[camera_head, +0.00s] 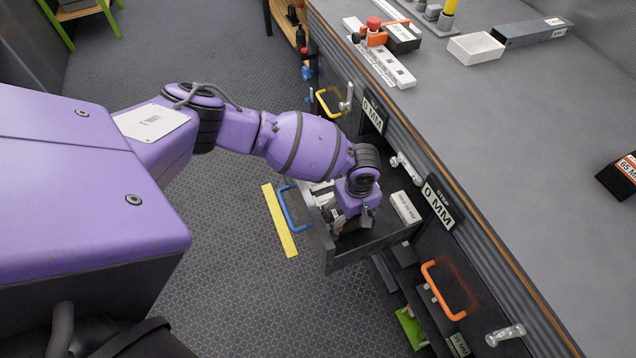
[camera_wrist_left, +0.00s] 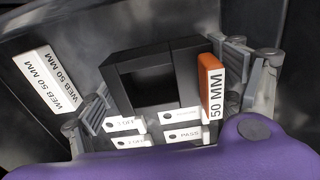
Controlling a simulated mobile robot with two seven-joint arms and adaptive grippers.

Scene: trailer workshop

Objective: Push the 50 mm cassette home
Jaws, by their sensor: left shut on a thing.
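The 50 mm cassette (camera_wrist_left: 155,78) is a black block with a square opening and an orange-edged "50 MM" label, seen in the left wrist view. My left gripper (camera_wrist_left: 172,95) is shut on it, one finger at each side. In the head view my left gripper (camera_head: 338,217) reaches down into an open dark drawer (camera_head: 375,241) with a blue handle (camera_head: 291,211). The wrist hides most of the cassette there. I cannot tell whether the cassette is fully seated. A white "WEB 50 MM" block (camera_wrist_left: 48,78) lies to its left in the wrist view. My right gripper is out of view.
White tags (camera_wrist_left: 182,134) show below the cassette. The workbench (camera_head: 530,130) runs along the right, with a white tray (camera_head: 476,48) and a power strip (camera_head: 385,62) on it. Drawers with yellow (camera_head: 322,103) and orange (camera_head: 430,277) handles flank the open one. Open floor lies left.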

